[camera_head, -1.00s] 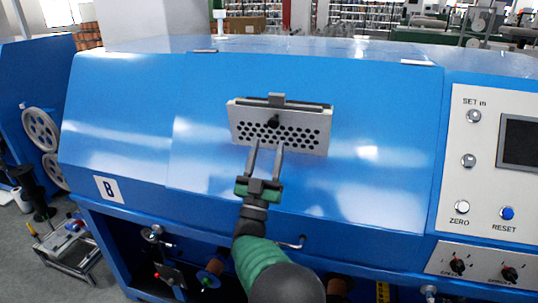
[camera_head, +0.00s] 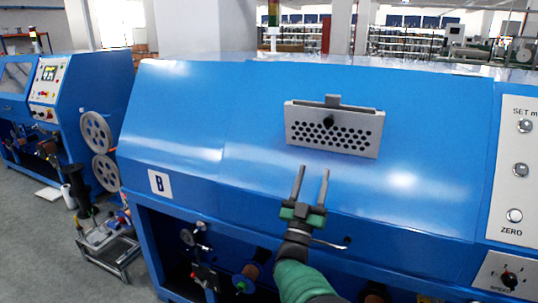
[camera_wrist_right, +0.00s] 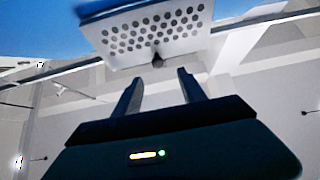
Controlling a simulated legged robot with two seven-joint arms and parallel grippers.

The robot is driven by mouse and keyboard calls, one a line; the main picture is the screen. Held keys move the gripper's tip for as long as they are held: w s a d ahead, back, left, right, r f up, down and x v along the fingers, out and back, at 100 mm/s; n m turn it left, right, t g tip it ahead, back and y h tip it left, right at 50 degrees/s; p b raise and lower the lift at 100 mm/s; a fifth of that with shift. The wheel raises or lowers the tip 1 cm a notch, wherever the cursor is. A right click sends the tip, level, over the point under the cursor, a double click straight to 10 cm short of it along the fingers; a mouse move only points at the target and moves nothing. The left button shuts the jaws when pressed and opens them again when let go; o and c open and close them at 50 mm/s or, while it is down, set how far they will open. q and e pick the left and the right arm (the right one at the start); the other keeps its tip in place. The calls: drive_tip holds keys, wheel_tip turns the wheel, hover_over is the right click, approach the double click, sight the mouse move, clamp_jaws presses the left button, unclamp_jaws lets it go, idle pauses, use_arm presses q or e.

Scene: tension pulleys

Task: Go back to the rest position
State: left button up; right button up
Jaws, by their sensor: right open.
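My right gripper (camera_head: 312,182) is open and empty in front of the blue machine's sloped cover (camera_head: 250,110). Its two fingers point up, a little below the grey perforated metal box (camera_head: 355,125) on that cover, with a visible gap between them and the box. A dark knob (camera_head: 329,121) sits on the box's face. In the right wrist view the fingers (camera_wrist_right: 158,92) are apart with nothing between them, and the perforated box (camera_wrist_right: 150,28) is beyond them at the top. My left gripper is in neither view.
A control panel (camera_head: 510,190) with knobs is on the right of the machine. Under the cover is an open bay with spools (camera_head: 247,277). On the left stand another blue machine (camera_head: 85,100) with grey wheels and a low metal stand (camera_head: 110,250) on the floor.

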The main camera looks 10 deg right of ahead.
drive_tip(key=s+f+n+g+y+p, duration=0.2)
drive_tip(key=s+f+g+y, duration=0.1)
drive_tip(key=f+g+y, duration=0.4)
drive_tip(key=s+f+n+g+y+p, duration=0.2)
drive_tip(key=s+f+y, duration=0.15)
drive_tip(key=f, duration=0.65)
drive_tip(key=s+a+f+g+y, duration=0.1)
drive_tip(key=s+f+g, duration=0.2)
drive_tip(key=s, duration=0.6)
drive_tip(key=s+a+f+n+g+y+p, duration=0.1)
drive_tip(key=s+f+g, duration=0.3)
drive_tip(key=s, duration=0.6)
drive_tip(key=s+a+f+n+g+y+p, duration=0.1)
drive_tip(key=s+f+g, duration=0.2)
drive_tip(key=s, duration=0.6)
drive_tip(key=shift+s+a+f+g, duration=0.2)
drive_tip(key=shift+s+f+g, duration=0.1)
drive_tip(key=shift+f, duration=0.15)
drive_tip(key=shift+w+d, duration=0.1)
drive_tip(key=shift+d, duration=0.15)
